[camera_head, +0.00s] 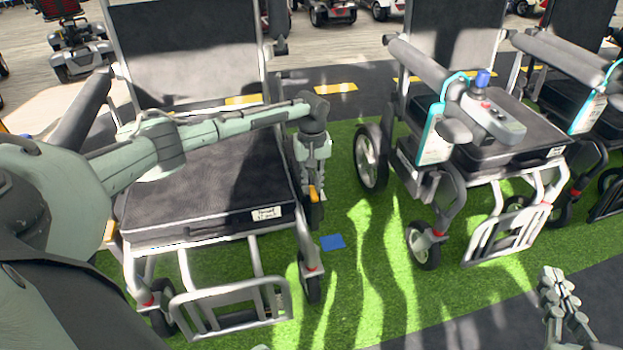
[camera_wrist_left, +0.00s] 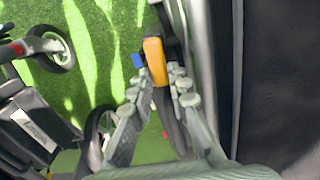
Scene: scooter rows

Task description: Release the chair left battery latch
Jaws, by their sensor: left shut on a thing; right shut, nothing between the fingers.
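The chair (camera_head: 205,190) with a black seat and grey frame stands at the left of the head view. An orange latch (camera_head: 313,193) is low at its right side. The latch (camera_wrist_left: 153,61) also shows in the left wrist view, beside the frame tube. My left gripper (camera_head: 313,182) points down there, its arm reaching across above the seat. In the left wrist view its fingers (camera_wrist_left: 163,77) are shut on the latch, whose far part sticks out beyond the fingertips. My right gripper (camera_head: 556,280) is shut and empty at the lower right, away from the chair.
A second chair (camera_head: 515,135) with a blue-topped joystick stands to the right, and another beyond it. A blue square (camera_head: 333,242) lies on the green turf (camera_head: 365,300) between the first two chairs. More scooters (camera_head: 78,45) stand at the back.

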